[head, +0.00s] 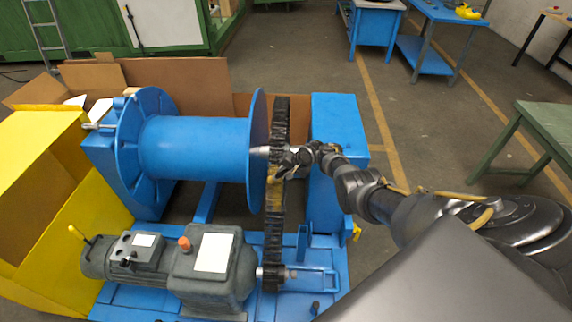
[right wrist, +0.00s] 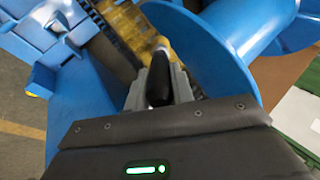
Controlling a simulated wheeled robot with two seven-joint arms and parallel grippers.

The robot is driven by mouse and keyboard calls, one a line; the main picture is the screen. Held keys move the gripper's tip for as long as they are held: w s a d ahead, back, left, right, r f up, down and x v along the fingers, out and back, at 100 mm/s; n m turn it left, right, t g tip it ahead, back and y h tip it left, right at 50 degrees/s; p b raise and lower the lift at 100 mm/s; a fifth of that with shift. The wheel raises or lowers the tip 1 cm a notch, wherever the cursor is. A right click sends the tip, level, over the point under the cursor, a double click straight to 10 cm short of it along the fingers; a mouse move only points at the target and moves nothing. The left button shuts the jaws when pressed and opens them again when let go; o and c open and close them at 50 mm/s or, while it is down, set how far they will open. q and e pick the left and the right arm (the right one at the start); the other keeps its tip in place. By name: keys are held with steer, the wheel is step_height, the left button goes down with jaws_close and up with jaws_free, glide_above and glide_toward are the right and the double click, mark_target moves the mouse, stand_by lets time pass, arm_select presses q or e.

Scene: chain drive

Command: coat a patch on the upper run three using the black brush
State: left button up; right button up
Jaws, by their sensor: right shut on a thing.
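The dark chain (head: 274,225) runs between the upper sprocket by the blue drum and the lower sprocket at the motor. A yellowish coated stretch (head: 274,185) shows on the chain near my right gripper (head: 293,157). The right gripper is shut on the black brush, whose dark handle (right wrist: 158,82) stands between the fingers in the right wrist view. The brush's pale head points at the yellow stretch (right wrist: 140,27); whether it touches the chain I cannot tell. My left gripper is not in view.
The blue drum (head: 195,150) and its flange stand close left of the gripper. A blue housing (head: 338,115) stands just right of the chain. The grey motor (head: 212,262) is in front, a yellow panel (head: 50,200) at left.

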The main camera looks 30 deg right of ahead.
steer(key=shift+s+a+f+p, duration=0.7)
steer(key=shift+s+a+f, duration=0.1)
steer(key=shift+s+f, duration=0.25)
steer(key=shift+f, duration=0.1)
steer(key=shift+s+a+f+p, duration=0.55)
steer(key=shift+s+a+f, duration=0.25)
steer(key=shift+s+f, duration=0.25)
